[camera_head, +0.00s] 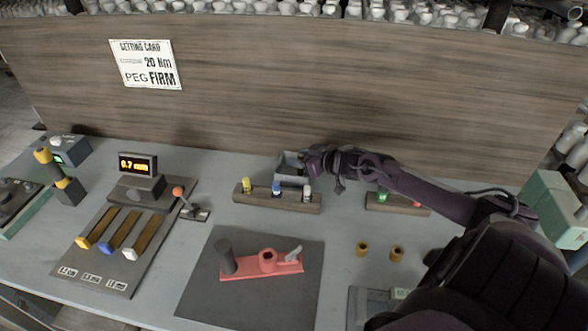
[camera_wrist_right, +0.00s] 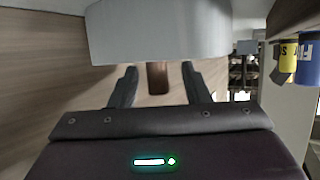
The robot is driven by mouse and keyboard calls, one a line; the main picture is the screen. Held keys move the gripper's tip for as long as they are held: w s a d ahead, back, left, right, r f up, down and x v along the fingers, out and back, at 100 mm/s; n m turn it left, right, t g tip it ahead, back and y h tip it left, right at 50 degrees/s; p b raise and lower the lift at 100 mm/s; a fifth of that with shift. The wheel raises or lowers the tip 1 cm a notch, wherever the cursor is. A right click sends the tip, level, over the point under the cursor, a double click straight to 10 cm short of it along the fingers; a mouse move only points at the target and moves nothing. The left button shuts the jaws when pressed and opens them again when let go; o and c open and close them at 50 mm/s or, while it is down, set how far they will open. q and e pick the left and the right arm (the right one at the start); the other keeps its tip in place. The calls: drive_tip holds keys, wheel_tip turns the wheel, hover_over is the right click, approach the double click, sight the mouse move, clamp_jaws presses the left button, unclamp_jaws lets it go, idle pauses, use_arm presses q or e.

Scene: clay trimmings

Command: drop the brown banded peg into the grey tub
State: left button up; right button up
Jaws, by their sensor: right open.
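The grey tub (camera_head: 283,168) stands at the back of the bench against the wooden board. My right gripper (camera_head: 314,167) is at the tub's right side in the head view. In the right wrist view, the pale grey wall (camera_wrist_right: 160,35), which looks like the tub's, fills the top. The brown peg (camera_wrist_right: 157,78) shows below that wall, between the fingers of my right gripper (camera_wrist_right: 159,72). The fingers are open, with a gap on both sides of the peg. The wall hides one end of the peg, and its band cannot be made out. My left gripper is out of view.
A wooden rack (camera_head: 275,200) with yellow, blue and white pegs stands just in front of the tub. Another rack (camera_head: 380,203) lies under my right arm. Two small brass-coloured cylinders (camera_head: 379,251) stand front right. A red fixture (camera_head: 266,265) lies on a dark mat (camera_head: 215,300).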

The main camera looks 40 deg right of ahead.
drive_tip(key=shift+p+v, duration=0.55)
drive_tip(key=shift+v, duration=2.55)
drive_tip(key=shift+a+r, duration=0.1)
